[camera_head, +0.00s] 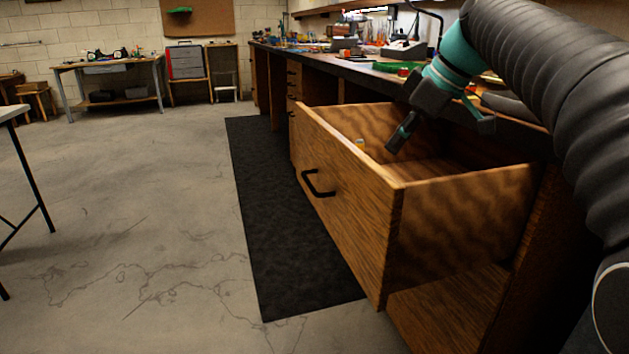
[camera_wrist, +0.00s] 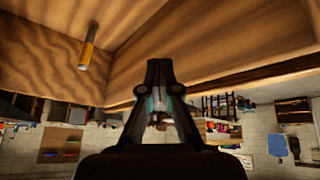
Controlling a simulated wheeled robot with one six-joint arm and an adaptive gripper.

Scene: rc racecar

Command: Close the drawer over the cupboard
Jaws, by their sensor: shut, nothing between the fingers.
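The wooden drawer (camera_head: 345,170) is pulled far out of the bench in the head view, with a black bar handle (camera_head: 318,184) on its front. The cupboard (camera_head: 450,315) is below it, partly hidden by the drawer. My gripper (camera_head: 392,150) is shut and empty, pointing down and left over the open drawer, behind its front panel. In the wrist view my gripper (camera_wrist: 158,66) has its fingertips together near a wooden drawer panel (camera_wrist: 200,45). I cannot tell whether they touch the wood. A small yellow-tipped cylinder (camera_wrist: 87,47) lies in the drawer.
The workbench top (camera_head: 350,68) behind the drawer carries tools and a green tray (camera_head: 392,67). A black floor mat (camera_head: 285,240) runs along the drawers. A table (camera_head: 12,110) stands at the left edge. The concrete floor between is clear.

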